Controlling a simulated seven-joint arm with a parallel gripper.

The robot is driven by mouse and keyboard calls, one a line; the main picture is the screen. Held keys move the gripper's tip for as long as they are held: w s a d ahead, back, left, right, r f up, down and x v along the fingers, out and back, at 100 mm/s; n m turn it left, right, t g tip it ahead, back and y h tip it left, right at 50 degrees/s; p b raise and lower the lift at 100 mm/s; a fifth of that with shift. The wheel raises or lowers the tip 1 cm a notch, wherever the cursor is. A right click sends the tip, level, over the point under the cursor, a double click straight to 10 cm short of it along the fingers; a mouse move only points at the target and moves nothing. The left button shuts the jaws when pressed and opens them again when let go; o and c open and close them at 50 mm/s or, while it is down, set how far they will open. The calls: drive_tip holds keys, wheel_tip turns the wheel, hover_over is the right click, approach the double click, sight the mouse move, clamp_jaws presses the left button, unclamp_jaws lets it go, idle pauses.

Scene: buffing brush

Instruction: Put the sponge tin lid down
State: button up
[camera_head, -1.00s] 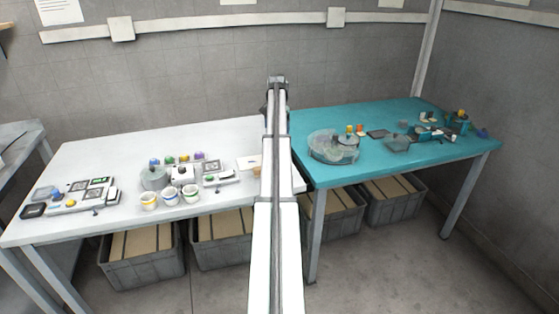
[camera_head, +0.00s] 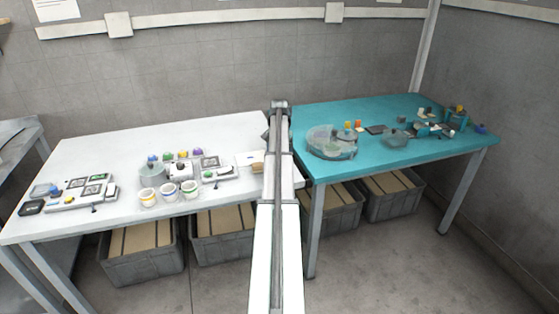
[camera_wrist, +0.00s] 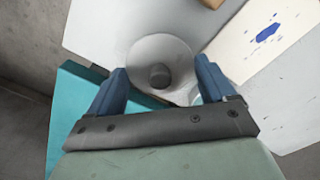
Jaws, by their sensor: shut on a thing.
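The sponge tin lid (camera_wrist: 143,52) is a round, pale grey disc with a darker knob in its middle, seen from above in the wrist view. My gripper (camera_wrist: 162,76) has its two blue fingers at opposite sides of the lid's rim, shut on it. Part of a pale round edge shows beside the right finger, under the lid; I cannot tell what it is. In the head view my own arm hides the gripper and the lid. I cannot tell the lid's height above the tables.
The white table (camera_head: 105,155) is at left, the teal table (camera_head: 385,171) at right. A white card (camera_wrist: 290,30) with a blue mark and a brown block (camera_wrist: 212,3) lie near the lid. A round clear tray (camera_head: 322,147) stands on the teal table; pots and tools crowd the white table's front.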

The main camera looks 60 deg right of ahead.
drive_tip(key=shift+f, duration=1.6)
drive_tip(key=shift+f, duration=0.15)
drive_tip(key=o, duration=0.9)
drive_tip(key=shift+c, duration=0.2)
wheel_tip(320, 180, up, 12)
drive_tip(key=shift+r, duration=0.2)
